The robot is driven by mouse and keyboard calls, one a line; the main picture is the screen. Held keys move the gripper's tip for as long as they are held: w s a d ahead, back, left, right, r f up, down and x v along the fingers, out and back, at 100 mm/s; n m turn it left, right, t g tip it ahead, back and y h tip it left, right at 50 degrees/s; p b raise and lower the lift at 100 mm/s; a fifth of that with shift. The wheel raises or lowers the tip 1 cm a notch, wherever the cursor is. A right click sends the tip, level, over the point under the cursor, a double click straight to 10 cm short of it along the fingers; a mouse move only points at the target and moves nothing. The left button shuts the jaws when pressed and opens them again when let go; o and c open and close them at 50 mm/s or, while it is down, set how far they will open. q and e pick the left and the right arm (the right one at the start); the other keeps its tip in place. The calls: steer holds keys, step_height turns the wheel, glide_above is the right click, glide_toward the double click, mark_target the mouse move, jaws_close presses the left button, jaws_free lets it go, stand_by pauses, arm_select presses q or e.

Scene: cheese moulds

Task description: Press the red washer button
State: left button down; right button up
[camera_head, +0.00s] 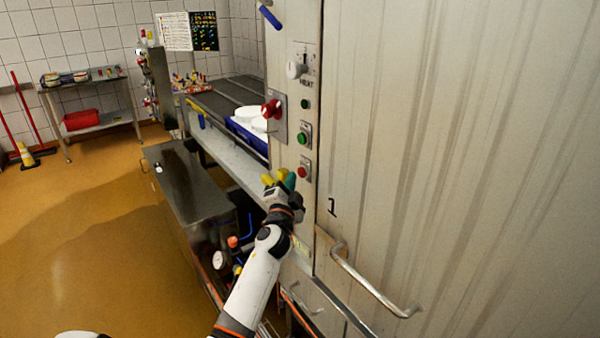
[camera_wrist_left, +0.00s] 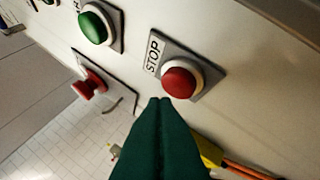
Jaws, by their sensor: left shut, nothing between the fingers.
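The red button (camera_head: 302,172) is a round button on a small grey plate, the lowest of a column on the washer's narrow front panel. In the left wrist view the red button (camera_wrist_left: 179,82) has a pale collar and the label STOP beside it. My left gripper (camera_head: 288,181) is just left of and slightly below it in the head view. In the left wrist view the green fingers of my left gripper (camera_wrist_left: 160,101) are together, empty, with their tips just below the button's lower left edge. I cannot tell whether they touch it. My right gripper is not in view.
Above the red button is a green button (camera_head: 302,138), also in the left wrist view (camera_wrist_left: 95,25). A red knob (camera_head: 271,109) juts out at left. A bar handle (camera_head: 372,283) sticks out below right. A conveyor (camera_head: 212,104) with a blue tray stands behind.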

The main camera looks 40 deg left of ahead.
arm_select(q)
steer(key=s, duration=0.1)
steer(key=s+a+p, duration=0.1)
steer(key=s, duration=0.2)
steer(key=shift+s+a, duration=0.25)
steer(key=shift+s, duration=0.15)
steer(key=shift+f, duration=0.1)
stand_by(0.8)
